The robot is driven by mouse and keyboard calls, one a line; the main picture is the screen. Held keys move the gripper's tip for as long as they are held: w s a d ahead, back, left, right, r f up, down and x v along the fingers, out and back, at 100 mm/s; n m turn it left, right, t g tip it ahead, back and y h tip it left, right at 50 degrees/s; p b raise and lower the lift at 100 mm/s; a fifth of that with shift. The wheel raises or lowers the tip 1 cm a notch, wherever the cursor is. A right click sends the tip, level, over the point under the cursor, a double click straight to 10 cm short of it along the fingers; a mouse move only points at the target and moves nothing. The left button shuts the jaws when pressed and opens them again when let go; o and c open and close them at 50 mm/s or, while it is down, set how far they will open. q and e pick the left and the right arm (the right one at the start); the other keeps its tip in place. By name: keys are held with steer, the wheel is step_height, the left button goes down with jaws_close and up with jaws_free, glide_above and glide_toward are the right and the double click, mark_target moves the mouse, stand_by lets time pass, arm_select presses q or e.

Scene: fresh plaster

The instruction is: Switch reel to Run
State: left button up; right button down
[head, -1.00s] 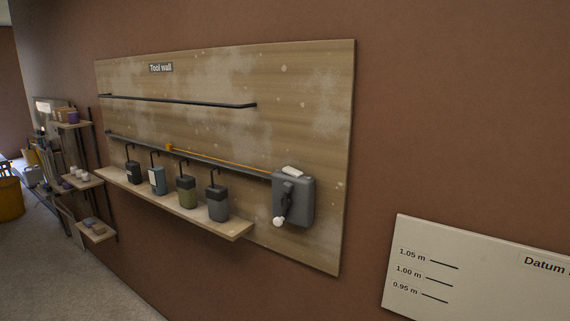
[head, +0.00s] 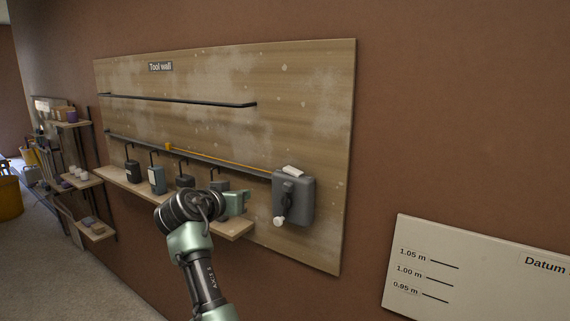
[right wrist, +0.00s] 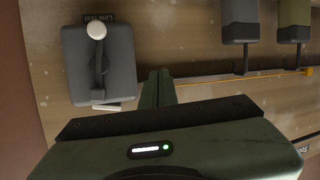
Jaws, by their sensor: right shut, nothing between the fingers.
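The reel is a dark grey box (head: 303,202) at the lower right of the tool wall. On its front is a dark lever (head: 287,200) with a white knob (head: 279,221) at its low end. The right wrist view shows the reel upside down (right wrist: 121,66), with its lever (right wrist: 99,65), knob (right wrist: 97,30) and a partly hidden label. My right gripper (head: 240,203) is just left of the reel in the head view, apart from it. Its fingers (right wrist: 157,88) are together and empty. No Run mark is readable. My left gripper is out of view.
An orange line (head: 220,159) runs left from the reel along a dark rail. Several hanging tools, including a blue one (head: 157,180), hang above a wooden shelf (head: 120,188). My right arm hides part of them. A white datum board (head: 480,275) is lower right; bare wall lies between.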

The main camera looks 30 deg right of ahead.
steer(key=s+d+r+m+g+h, duration=0.2)
steer(key=s+r+m, duration=0.3)
steer(key=r, duration=0.8)
steer(key=s, duration=0.3)
steer(key=shift+d+r+m+g, duration=0.3)
steer(key=shift+d+m, duration=0.1)
steer(key=p, duration=0.3)
glide_above(293, 171)
steer(key=a, duration=0.1)
steer(key=shift+a+f, duration=0.2)
steer(key=shift+f, duration=0.85)
steer(key=f, duration=0.2)
steer(key=f+p, duration=0.1)
steer(key=shift+w+a+f, duration=0.2)
steer(key=shift+w+f, duration=0.05)
steer(key=shift+w, duration=0.05)
steer(key=shift+f, duration=0.4)
